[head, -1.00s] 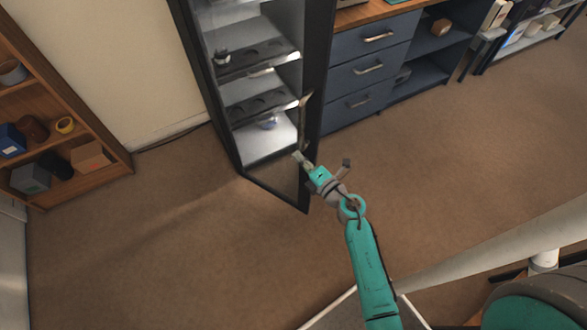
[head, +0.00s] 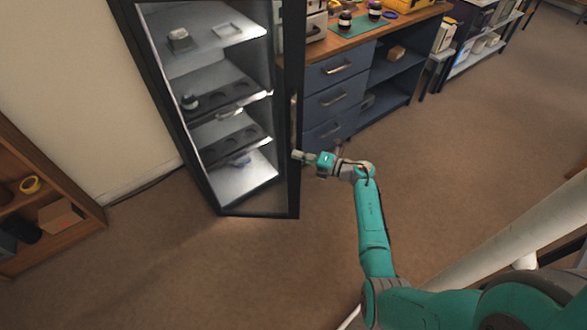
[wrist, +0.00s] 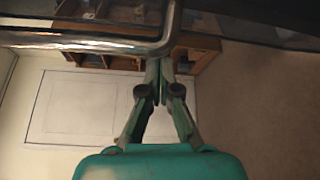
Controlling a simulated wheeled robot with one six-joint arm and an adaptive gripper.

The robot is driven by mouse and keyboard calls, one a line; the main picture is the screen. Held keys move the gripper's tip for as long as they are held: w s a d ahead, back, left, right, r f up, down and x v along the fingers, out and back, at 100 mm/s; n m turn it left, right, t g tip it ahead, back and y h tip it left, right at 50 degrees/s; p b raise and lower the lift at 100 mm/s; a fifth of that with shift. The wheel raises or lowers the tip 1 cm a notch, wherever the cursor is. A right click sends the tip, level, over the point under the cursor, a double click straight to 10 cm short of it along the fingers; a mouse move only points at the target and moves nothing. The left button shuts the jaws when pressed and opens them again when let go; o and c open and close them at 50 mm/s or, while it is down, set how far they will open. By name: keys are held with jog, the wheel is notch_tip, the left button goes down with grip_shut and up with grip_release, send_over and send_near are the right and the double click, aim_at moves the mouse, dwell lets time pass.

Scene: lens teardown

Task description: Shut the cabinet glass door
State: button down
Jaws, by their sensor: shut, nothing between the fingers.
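The tall black-framed cabinet (head: 165,95) stands at the centre left in the head view, its lit shelves showing. Its glass door (head: 262,204) stands ajar, with floor visible through the lower pane. The metal handle (head: 293,120) is on the door's right edge. My gripper (head: 297,155) is shut and empty, its tips at the door's right edge near the lower end of the handle. In the wrist view, the handle (wrist: 100,44) crosses the top and bends upward just beyond my shut fingertips (wrist: 160,65). I cannot tell whether they touch it.
Blue drawers (head: 335,95) under a wooden worktop (head: 345,42) stand right of the cabinet. A wooden shelf unit (head: 50,240) stands at the lower left. Small items sit on the cabinet shelves. The brown carpet (head: 200,275) in front is clear.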

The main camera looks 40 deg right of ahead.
jog(key=w+d, duration=1.1)
dwell(0.4)
dwell(0.3)
